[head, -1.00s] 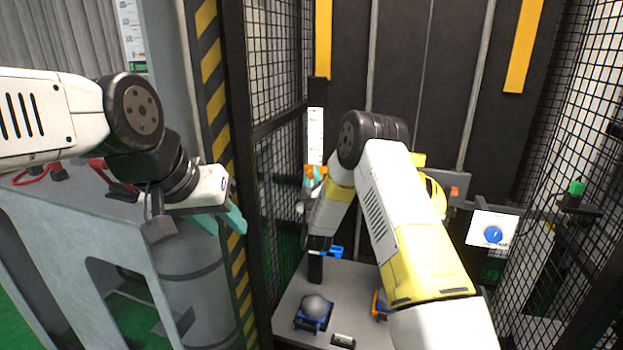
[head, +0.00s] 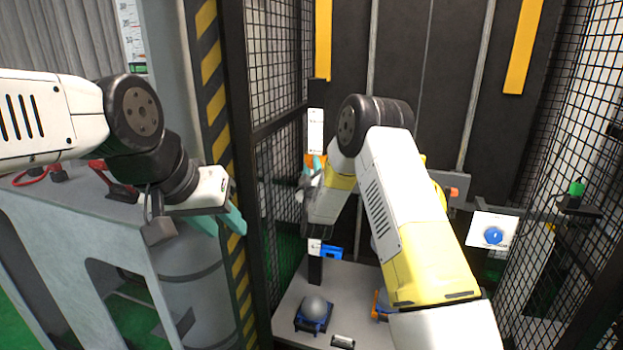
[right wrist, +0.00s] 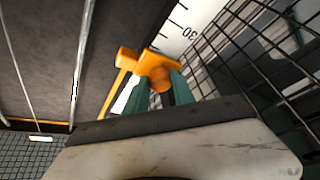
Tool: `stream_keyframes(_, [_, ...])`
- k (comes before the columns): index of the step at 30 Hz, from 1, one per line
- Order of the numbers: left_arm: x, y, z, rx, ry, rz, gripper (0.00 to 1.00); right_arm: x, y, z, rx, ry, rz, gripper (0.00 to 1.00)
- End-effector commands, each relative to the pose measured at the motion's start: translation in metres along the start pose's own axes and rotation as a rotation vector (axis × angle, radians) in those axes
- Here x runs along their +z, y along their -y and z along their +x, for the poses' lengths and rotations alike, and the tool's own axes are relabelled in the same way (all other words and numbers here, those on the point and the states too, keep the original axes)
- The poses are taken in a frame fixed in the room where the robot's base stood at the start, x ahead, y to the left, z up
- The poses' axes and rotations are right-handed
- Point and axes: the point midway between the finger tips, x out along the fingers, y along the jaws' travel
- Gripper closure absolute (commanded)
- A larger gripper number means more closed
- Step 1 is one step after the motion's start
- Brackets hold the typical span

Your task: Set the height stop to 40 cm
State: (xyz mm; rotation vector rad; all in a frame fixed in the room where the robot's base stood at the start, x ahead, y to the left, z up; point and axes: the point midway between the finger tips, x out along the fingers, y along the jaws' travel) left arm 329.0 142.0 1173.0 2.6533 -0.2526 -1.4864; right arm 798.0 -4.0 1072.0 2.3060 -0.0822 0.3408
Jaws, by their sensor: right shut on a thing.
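The height stop (right wrist: 157,68) is an orange clamp on a white printed scale (right wrist: 180,25). In the right wrist view the number 30 shows on the scale just beside the stop; the exact mark at the stop is hidden. My right gripper (right wrist: 160,88) has its green fingers shut on the stop. In the head view the orange stop (head: 316,159) shows small and partly hidden behind the right gripper (head: 313,172), with the scale (head: 315,128) rising above it. My left gripper (head: 222,219) is open and empty, left of the cage.
A blue block (head: 331,253) sits lower on the post. A grey ball (head: 315,306) rests in a blue holder on the base plate (head: 288,318). A white panel with a blue knob (head: 493,234) and a green button (head: 577,188) are at right. Black mesh (head: 275,60) flanks the tower.

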Motion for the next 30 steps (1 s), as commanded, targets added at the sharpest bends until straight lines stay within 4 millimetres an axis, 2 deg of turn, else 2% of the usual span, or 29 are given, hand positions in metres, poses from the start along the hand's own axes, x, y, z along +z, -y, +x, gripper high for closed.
stream_keyframes(1, [0.0, 0.0, 0.0, 0.0, 0.0, 0.0, 0.64, -0.014, -0.012, 0.005, 0.005, -0.009, 0.002, 1.0])
stream_keyframes(7, [0.0, 0.0, 0.0, 0.0, 0.0, 0.0, 0.64, -0.037, -0.037, 0.014, 0.004, -0.007, 0.002, 1.0])
stream_keyframes(18, [0.0, 0.0, 0.0, 0.0, 0.0, 0.0, 0.64, -0.039, -0.041, 0.015, 0.0, -0.003, 0.002, 1.0])
stream_keyframes(19, [0.0, 0.0, 0.0, 0.0, 0.0, 0.0, 0.64, -0.039, -0.041, 0.015, 0.0, -0.003, 0.002, 0.66])
stream_keyframes(21, [0.0, 0.0, 0.0, 0.0, 0.0, 0.0, 0.64, -0.039, -0.041, 0.015, 0.0, -0.003, 0.002, 0.52])
stream_keyframes(22, [0.0, 0.0, 0.0, 0.0, 0.0, 0.0, 0.64, -0.039, -0.041, 0.015, 0.0, -0.003, 0.002, 0.48])
stream_keyframes(30, [0.0, 0.0, 0.0, 0.0, 0.0, 0.0, 0.64, -0.038, -0.041, 0.015, 0.0, -0.002, 0.001, 0.48])
